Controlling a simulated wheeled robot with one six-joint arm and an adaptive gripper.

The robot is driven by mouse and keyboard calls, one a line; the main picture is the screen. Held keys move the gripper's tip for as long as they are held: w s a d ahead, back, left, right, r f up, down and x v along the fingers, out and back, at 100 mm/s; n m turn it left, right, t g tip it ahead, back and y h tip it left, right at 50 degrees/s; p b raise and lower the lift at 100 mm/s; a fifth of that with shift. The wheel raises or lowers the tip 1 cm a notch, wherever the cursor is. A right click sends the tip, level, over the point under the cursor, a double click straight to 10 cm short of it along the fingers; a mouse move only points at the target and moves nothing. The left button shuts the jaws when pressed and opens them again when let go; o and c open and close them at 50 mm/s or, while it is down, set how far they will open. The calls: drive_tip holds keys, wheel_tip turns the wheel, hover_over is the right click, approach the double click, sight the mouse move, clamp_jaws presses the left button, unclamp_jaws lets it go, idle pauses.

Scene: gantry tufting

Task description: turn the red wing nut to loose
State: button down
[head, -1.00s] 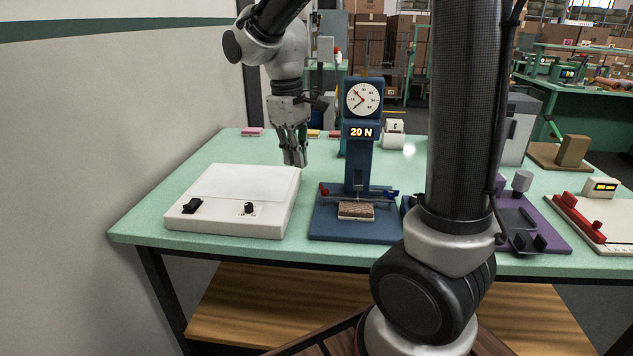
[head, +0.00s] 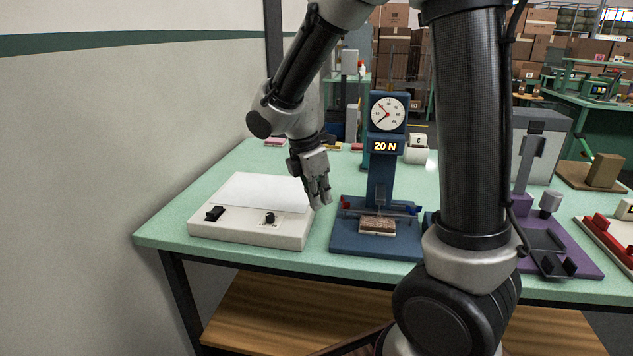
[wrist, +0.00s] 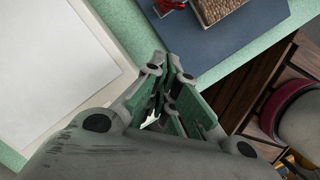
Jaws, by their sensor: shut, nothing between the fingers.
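The red wing nut (head: 346,203) is small and sits at the left end of the crossbar on the blue gauge stand (head: 345,240). A blue wing nut (head: 414,210) is at the bar's right end. A brown textured block (head: 377,226) lies under the bar. My gripper (head: 320,203) is shut and empty, just left of the red wing nut and apart from it, pointing down beside the white box. In the wrist view, the red wing nut (wrist: 172,4) shows at the top edge, beyond my fingertips, and is partly cut off.
A white light box (head: 250,232) with a black switch and knob stands left of the stand. The dial column reads 20 N (head: 386,147). A purple fixture (head: 585,262) stands to the right. A wall is close on the left.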

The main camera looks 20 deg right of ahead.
sight(345, 203)
drive_tip(key=x, duration=0.3)
drive_tip(key=shift+d, duration=0.35)
drive_tip(key=shift+w+d+r, duration=0.1)
drive_tip(key=shift+d+r, duration=0.05)
drive_tip(key=shift+d, duration=1.5)
